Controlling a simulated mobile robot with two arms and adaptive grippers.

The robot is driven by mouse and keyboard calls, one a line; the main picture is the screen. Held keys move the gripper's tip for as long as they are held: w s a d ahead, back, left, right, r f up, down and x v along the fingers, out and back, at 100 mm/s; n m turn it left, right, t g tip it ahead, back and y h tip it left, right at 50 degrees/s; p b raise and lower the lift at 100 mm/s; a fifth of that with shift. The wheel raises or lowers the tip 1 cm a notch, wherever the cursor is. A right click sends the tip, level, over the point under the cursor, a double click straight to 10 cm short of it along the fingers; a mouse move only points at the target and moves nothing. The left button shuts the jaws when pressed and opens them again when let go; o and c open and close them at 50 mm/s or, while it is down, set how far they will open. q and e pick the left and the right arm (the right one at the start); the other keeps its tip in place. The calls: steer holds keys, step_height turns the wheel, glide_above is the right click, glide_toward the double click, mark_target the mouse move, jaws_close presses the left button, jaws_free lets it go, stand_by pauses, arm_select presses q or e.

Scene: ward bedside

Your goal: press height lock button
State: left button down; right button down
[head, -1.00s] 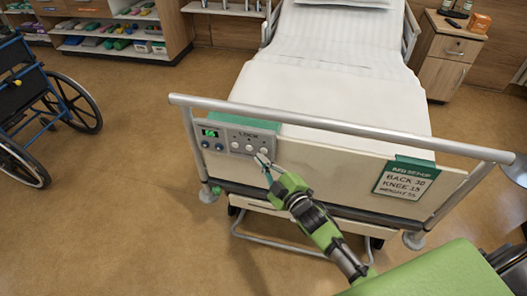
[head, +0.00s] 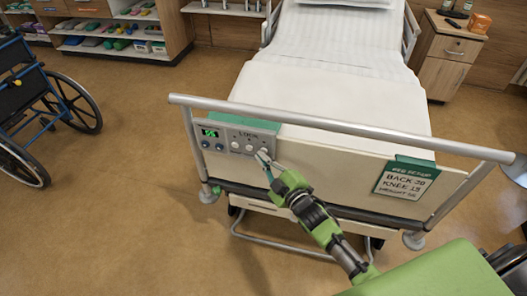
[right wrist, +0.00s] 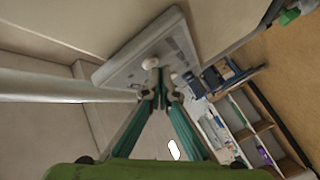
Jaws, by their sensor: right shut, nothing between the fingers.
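The grey control panel (head: 240,136) hangs on the bed's footboard, with the word LOCK above a row of white buttons. A green display (head: 210,133) and two blue knobs are at its left. My right gripper (head: 263,156) is shut and empty, its tips at the rightmost white button, which they partly cover. In the right wrist view, the fingertips (right wrist: 160,96) are close to the panel (right wrist: 150,48), just below a round white button (right wrist: 150,63). I cannot tell whether they touch a button. My left gripper is not in view.
The bed's grey rail (head: 340,126) runs above the panel. A green-topped sign (head: 407,178) hangs on the footboard at the right. A wheelchair (head: 45,110) stands at the left, a bedside cabinet (head: 440,70) at the back right. The floor left of the bed is clear.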

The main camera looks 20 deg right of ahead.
steer(key=shift+w+d, duration=0.25)
steer(key=shift+w, duration=0.1)
stand_by(0.7)
steer(key=shift+s, duration=0.1)
steer(key=shift+s+a+p, duration=0.3)
steer(key=shift+s+a, duration=0.2)
steer(key=shift+s, duration=0.1)
steer(key=shift+s, duration=0.1)
steer(key=shift+s+a+p, duration=0.45)
steer(key=shift+s+a, duration=0.25)
steer(key=shift+s, duration=0.3)
steer(key=shift+s+a+p, duration=0.4)
steer(key=shift+s+a, duration=0.25)
steer(key=shift+s, duration=0.35)
steer(key=shift+a, duration=0.1)
